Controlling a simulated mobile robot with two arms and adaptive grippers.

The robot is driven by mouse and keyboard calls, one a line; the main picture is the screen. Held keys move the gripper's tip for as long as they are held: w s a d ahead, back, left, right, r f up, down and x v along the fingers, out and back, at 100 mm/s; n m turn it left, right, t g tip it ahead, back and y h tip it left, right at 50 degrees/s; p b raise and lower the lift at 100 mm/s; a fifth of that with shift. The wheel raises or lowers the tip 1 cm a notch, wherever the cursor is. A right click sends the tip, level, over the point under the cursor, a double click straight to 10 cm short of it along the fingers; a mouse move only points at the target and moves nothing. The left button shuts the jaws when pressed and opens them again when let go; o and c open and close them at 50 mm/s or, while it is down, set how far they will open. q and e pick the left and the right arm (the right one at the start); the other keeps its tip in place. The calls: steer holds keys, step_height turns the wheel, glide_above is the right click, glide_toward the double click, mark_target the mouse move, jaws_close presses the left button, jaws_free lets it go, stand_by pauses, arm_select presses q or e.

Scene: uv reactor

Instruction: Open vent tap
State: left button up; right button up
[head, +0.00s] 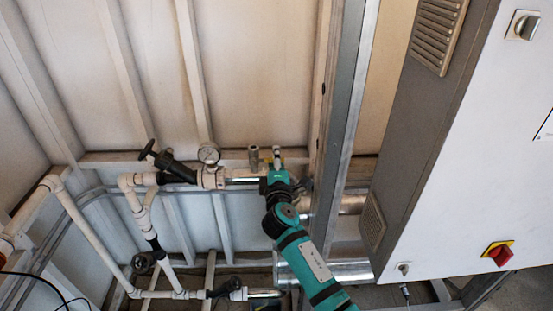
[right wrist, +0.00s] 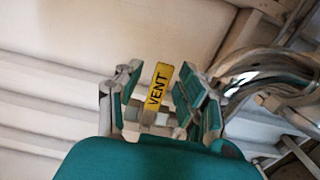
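A yellow tag lettered VENT (right wrist: 158,87) shows between the fingers of my right gripper (right wrist: 163,92) in the right wrist view. The fingers stand apart, one on each side of the tag, with a visible gap to it. Small pale metal parts (right wrist: 155,117) show below the tag, partly hidden by the gripper; I cannot tell which part is the tap handle. In the head view my right gripper (head: 277,168) is at the pipework, beside a small grey upright fitting (head: 253,157). The vent tap is mostly hidden there. My left gripper is not in view.
A pressure gauge (head: 209,153) and a black-handled valve (head: 170,166) sit on white pipes left of my right gripper. A steel post (head: 347,120) stands close on its right. A large cabinet (head: 460,170) fills the right side.

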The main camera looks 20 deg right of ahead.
jaws_close()
steer(key=shift+w+f, duration=0.1)
steer(key=shift+f, duration=0.1)
stand_by(0.5)
